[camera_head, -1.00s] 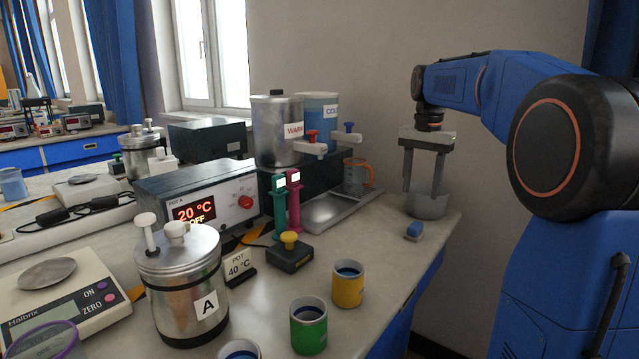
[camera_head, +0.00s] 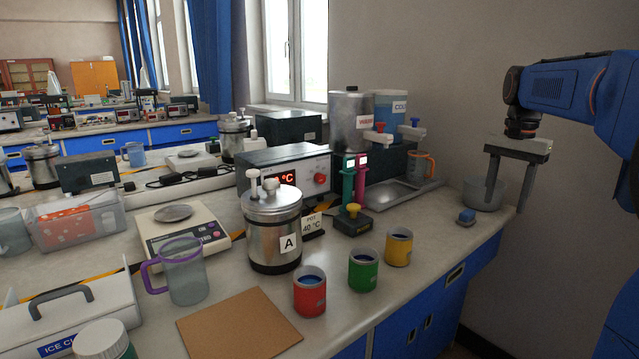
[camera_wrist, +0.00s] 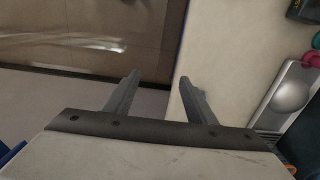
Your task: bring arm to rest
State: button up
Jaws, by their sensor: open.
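My gripper (camera_head: 508,182) is at the right in the head view, at the end of my blue arm (camera_head: 575,90). Its two grey fingers point down and stand apart, with nothing between them. They show in front of a grey bowl (camera_head: 483,195) at the bench's right end; whether they touch it cannot be told. In the wrist view my gripper (camera_wrist: 157,85) is open and empty, with its fingers over the bench edge and floor.
A blue block (camera_head: 466,217) lies near the bench's right edge. Red (camera_head: 310,293), green (camera_head: 363,272) and yellow (camera_head: 398,248) cups stand along the front. Steel pot A (camera_head: 273,228) and a digital scale (camera_head: 182,238) stand further left. The floor right of the bench looks clear.

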jog(key=s+a+f+n+t, duration=0.1)
jog(key=s+a+f+n, duration=0.2)
jog(key=s, duration=0.7)
jog(key=s+a+f+n+t, duration=0.2)
jog(key=s+a+f+n, duration=0.2)
jog(key=s+a+f, duration=0.3)
jog(key=s+a+f+n+t, duration=0.1)
jog(key=s+a+f+n, duration=0.2)
jog(key=s+f, duration=0.6)
jog(key=s+a, duration=0.2)
jog(key=s, duration=0.1)
jog(key=shift+s+a+f+t, duration=0.3)
jog(key=shift+a+t, duration=0.05)
jog(key=shift+t, duration=0.05)
